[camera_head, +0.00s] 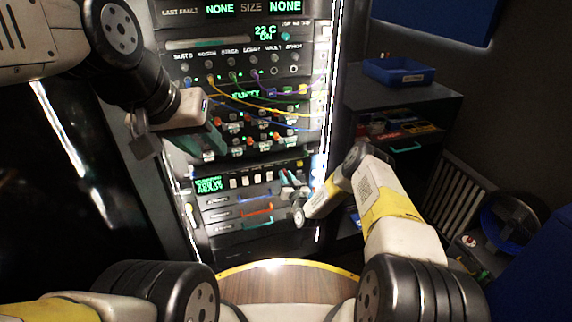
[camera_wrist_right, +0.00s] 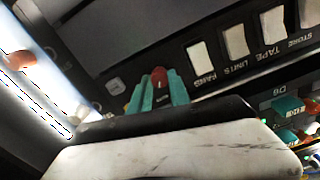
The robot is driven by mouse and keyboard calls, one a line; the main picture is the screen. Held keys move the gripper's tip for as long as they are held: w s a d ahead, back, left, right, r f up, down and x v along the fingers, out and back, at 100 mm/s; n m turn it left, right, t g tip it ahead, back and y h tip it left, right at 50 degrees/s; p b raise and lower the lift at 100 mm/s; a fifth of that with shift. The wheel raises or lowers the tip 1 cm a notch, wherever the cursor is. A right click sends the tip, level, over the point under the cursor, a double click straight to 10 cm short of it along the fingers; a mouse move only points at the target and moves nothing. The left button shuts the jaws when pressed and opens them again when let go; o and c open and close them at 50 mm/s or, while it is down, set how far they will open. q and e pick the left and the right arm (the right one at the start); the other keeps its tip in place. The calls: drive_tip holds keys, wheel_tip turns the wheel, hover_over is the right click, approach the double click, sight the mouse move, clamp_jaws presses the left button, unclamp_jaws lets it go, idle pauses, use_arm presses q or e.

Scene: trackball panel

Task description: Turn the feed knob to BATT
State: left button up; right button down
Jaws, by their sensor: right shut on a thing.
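A small knob with a red cap (camera_wrist_right: 160,77) shows in the right wrist view on the dark panel, left of a row of white switches. My right gripper (camera_wrist_right: 158,92) has its teal fingers on either side of this knob, shut on it. The knob's lettering and the BATT mark cannot be read. In the head view my right gripper (camera_head: 289,184) is at the right end of the switch row and hides the knob. My left gripper (camera_head: 203,140) hangs in front of the rack's left side; whether its fingers are open or shut is unclear.
White switches (camera_head: 245,181) and a green display (camera_head: 208,185) lie left of the right gripper. Coloured cables (camera_head: 255,107) cross the panel above. Drawers with blue, red and teal handles (camera_head: 257,211) are below. A blue tray (camera_head: 399,72) stands on the dark cabinet at right.

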drive_tip(key=shift+m, duration=0.3)
drive_tip(key=c, duration=1.2)
unclamp_jaws()
drive_tip(key=shift+s, duration=0.1)
drive_tip(key=v, duration=0.7)
drive_tip(key=shift+s, duration=0.3)
drive_tip(key=shift+d, duration=0.15)
